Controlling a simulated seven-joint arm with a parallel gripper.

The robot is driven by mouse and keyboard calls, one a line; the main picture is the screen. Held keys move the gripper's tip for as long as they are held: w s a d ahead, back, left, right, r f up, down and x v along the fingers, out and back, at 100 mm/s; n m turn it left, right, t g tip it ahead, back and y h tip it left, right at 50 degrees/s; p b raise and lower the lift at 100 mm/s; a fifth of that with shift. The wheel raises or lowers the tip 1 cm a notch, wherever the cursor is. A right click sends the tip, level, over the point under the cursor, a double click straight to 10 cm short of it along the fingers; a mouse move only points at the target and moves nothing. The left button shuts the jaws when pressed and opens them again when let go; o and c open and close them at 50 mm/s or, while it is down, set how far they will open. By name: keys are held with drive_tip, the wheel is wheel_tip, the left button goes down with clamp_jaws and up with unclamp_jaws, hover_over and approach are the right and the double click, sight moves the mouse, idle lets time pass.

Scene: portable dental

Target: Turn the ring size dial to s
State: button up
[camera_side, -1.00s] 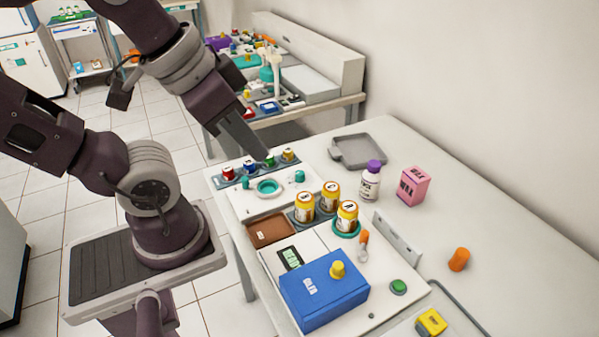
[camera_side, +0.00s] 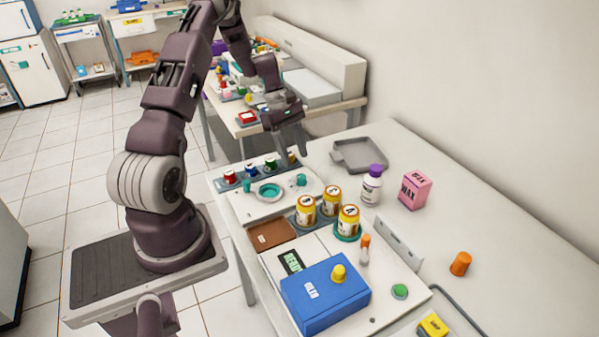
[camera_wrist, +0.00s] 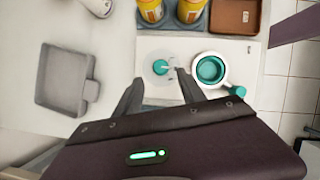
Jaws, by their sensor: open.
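A dial with a teal knob (camera_wrist: 160,67) on a pale round disc shows in the wrist view, on a white panel. In the side view the small teal knob (camera_side: 300,180) stands on the white panel, right of a teal ring (camera_side: 268,191). The dial's letters are too small to read. My gripper (camera_wrist: 157,88) is open, its fingertips on either side of the dial's near edge in the picture. In the side view my gripper (camera_side: 291,150) hangs above the panel's far end, apart from the knob and empty.
Several small coloured jars (camera_side: 250,170) stand in a row behind the panel. Yellow-labelled bottles (camera_side: 331,201) stand in front of it. A grey tray (camera_side: 359,154), a purple-capped bottle (camera_side: 371,186) and a pink wax box (camera_side: 415,190) are to the right. The right tabletop is mostly clear.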

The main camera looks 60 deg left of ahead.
sight(300, 176)
drive_tip(key=x, duration=0.6)
drive_tip(key=shift+d, duration=0.1)
clamp_jaws()
